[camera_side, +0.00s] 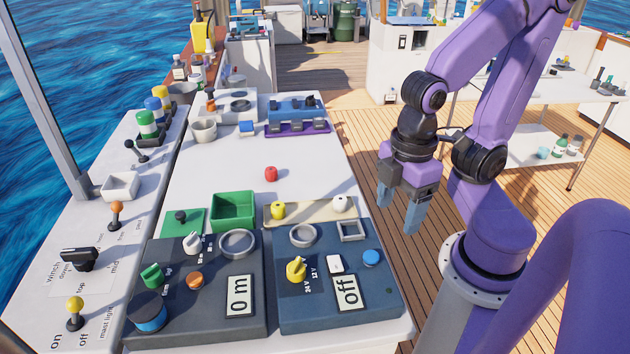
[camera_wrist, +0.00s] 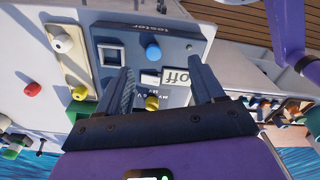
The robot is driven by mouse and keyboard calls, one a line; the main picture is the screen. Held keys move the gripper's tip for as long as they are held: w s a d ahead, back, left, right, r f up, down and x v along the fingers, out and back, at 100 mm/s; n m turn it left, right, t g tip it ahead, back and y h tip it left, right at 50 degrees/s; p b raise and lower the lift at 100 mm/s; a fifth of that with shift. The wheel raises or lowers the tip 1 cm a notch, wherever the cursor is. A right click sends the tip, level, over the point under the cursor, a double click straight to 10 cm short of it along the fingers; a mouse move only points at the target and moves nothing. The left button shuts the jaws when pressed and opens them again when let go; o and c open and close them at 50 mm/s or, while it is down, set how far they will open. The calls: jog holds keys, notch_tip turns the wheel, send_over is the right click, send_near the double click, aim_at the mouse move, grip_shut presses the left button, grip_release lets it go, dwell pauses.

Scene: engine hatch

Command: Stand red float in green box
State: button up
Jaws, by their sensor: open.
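The red float (camera_side: 271,173) is a small red piece on the bare white tabletop, behind the beige tray. It also shows at the left of the wrist view (camera_wrist: 33,89). The green box (camera_side: 233,212) is an open rectangular container on the table, left of the beige tray and in front of the float to the left; its visible inside looks empty. My gripper (camera_side: 398,208) is open and empty, pointing down beyond the right edge of the table, well to the right of both. In the wrist view its fingers (camera_wrist: 162,78) are spread, with the tester panel beyond them.
The beige tray (camera_side: 310,212) holds a yellow float (camera_side: 278,211) and a white one (camera_side: 340,204). Two dark control panels (camera_side: 335,285) with knobs fill the table front. The tabletop around the red float is clear.

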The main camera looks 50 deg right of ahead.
jog(key=w+a+r+n, duration=0.1)
jog(key=w+a, duration=0.1)
jog(key=w, duration=0.4)
jog(key=w+a+r+n, duration=0.1)
jog(key=w+a+r, duration=0.1)
jog(key=w, duration=0.4)
jog(key=n, duration=0.5)
send_over(271, 169)
jog(key=f, duration=0.1)
notch_tip(271, 169, down, 17)
jog(key=shift+f, duration=0.2)
